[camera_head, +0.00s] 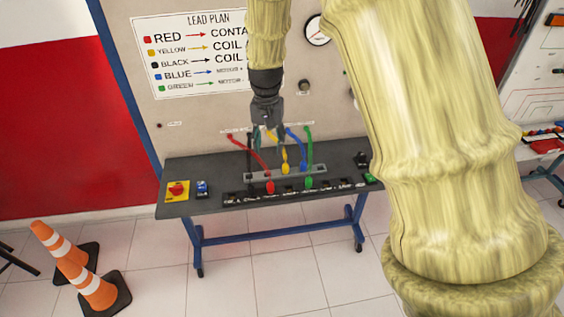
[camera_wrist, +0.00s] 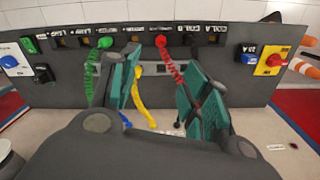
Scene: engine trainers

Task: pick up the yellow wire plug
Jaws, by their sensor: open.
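The yellow wire plug (camera_head: 286,169) stands in the grey strip on the bench, between the red and blue plugs, with its yellow wire rising to the panel behind. In the wrist view the yellow wire (camera_wrist: 142,103) curves up between my fingers, closer to the left one; its plug end is small and partly hidden by that finger. My gripper (camera_head: 269,130) points down above and behind the strip, to the left of the yellow plug. In the wrist view its teal fingers (camera_wrist: 162,62) are apart, with nothing held between them.
The red plug (camera_head: 270,187), blue plug (camera_head: 303,168) and green plug (camera_head: 309,182) are close by, with their wires. A red knob on a yellow plate (camera_head: 177,190) and a blue switch (camera_head: 202,188) sit at the bench's left end. Traffic cones (camera_head: 95,289) stand on the floor.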

